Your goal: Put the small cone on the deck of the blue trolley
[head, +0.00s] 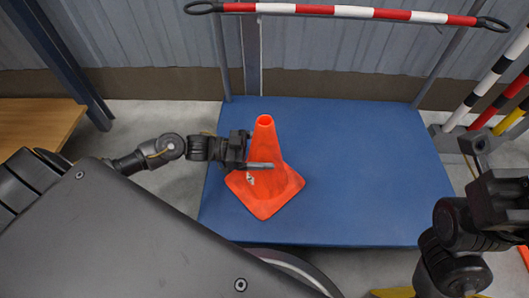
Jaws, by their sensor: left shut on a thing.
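The small orange cone (268,187) is upright over the left part of the blue trolley's deck (370,160). Its square base lies within the deck's outline. I cannot tell whether the base touches the deck. My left gripper (260,165) comes in from the left and is shut on the cone's side, about halfway up. My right gripper (475,144) is at the right, beside the deck's right edge and away from the cone. Its jaws do not show clearly.
The trolley's red and white striped handle bar (390,14) spans the back. A wooden bench top (38,125) is at the left. Striped posts (490,80) stand at the right, near my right arm. The right half of the deck is clear.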

